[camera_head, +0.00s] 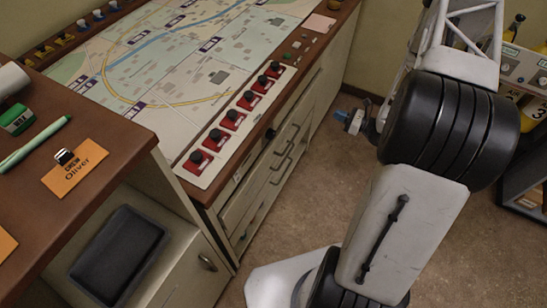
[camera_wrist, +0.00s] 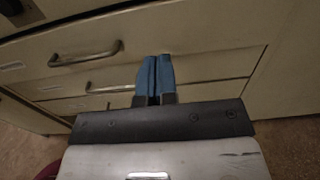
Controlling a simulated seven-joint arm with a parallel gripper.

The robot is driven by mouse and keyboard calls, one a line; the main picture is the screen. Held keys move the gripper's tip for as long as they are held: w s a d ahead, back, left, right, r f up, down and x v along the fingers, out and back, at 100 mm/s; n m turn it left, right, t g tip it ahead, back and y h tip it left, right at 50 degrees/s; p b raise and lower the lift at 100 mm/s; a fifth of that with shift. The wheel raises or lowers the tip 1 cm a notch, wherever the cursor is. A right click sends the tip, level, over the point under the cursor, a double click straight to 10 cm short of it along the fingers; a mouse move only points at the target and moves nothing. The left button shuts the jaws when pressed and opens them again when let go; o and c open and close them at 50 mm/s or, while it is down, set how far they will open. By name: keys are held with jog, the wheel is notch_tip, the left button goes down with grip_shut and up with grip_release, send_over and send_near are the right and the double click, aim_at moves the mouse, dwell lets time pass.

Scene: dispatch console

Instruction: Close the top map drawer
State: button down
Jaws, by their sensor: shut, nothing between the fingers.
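The console's drawer fronts (camera_head: 262,172) are cream, with dark bar handles, below the map top in the head view. In the wrist view the upper drawer front (camera_wrist: 205,40) spans the picture, with a metal handle (camera_wrist: 85,55) left of my fingers. A lower handle (camera_wrist: 110,89) shows beneath it. I cannot tell how far the top drawer stands out. My gripper (camera_wrist: 154,76) has its blue fingertips together and empty, in front of the drawer fronts and right of the handles. Contact is unclear. In the head view my gripper (camera_head: 355,121) is small, right of the drawers and partly hidden by my arm.
The map console (camera_head: 185,55) has a row of red-based black knobs (camera_head: 231,119) along its front edge. A wooden desk (camera_head: 25,205) with an orange name card (camera_head: 75,167) stands at left. A dark tray (camera_head: 118,255) sits below. The brown floor (camera_head: 310,205) between console and arm is clear.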

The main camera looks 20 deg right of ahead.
aim_at(266, 156)
jog(key=s+a, duration=2.1)
jog(key=s, duration=0.1)
jog(key=shift+s+a, duration=0.3)
jog(key=shift+a, duration=0.1)
jog(key=shift+w+a, duration=0.15)
jog(key=shift+x, duration=6.8)
jog(key=shift+x, duration=1.1)
jog(key=shift+w+a, duration=0.15)
jog(key=shift+w, duration=0.1)
jog(key=shift+w, duration=0.1)
jog(key=v, duration=1.4)
jog(key=shift+s, duration=0.4)
